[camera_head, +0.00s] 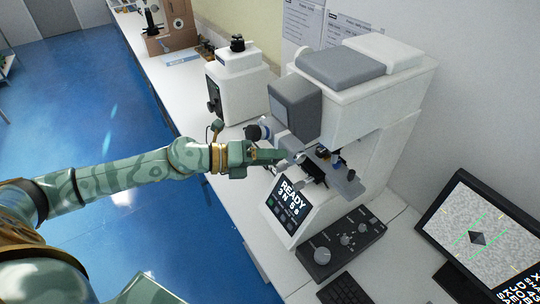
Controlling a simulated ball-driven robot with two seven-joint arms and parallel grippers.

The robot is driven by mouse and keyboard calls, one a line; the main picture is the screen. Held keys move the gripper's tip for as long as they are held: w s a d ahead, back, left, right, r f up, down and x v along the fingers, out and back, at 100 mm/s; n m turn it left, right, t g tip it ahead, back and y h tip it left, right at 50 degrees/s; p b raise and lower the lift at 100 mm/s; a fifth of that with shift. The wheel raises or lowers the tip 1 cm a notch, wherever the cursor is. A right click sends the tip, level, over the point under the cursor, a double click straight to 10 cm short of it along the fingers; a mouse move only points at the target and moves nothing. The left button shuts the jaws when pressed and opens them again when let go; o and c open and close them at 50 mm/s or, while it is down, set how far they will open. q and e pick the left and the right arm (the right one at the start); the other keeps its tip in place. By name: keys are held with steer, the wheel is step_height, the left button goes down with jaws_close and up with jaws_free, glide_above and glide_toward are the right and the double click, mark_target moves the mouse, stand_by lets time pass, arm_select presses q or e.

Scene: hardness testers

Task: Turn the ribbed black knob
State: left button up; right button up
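The large white and grey hardness tester (385,95) stands on the bench at centre right. My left gripper (282,155) is at the left of its stage, in front of the lit READY panel (289,199). The fingers are small and seen from above, so any gap between them is unclear. Dark round parts (254,132) stick out of the tester just behind the gripper. A smaller white tester behind has a black knob on top (237,43) and a black part on its side (214,94). I cannot tell which is the ribbed knob. My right gripper is out of view.
A black control box (341,241) with several knobs lies before the large tester, with a keyboard (345,290) beside it. A monitor (480,235) stands at the right. Blue floor (90,110) lies open at left.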

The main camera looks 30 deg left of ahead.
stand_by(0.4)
arm_select(q)
steer(key=b+v, duration=0.1)
steer(key=v, duration=1.5)
steer(key=shift+b, duration=0.4)
steer(key=shift+s+r, duration=0.1)
steer(key=shift+s, duration=0.05)
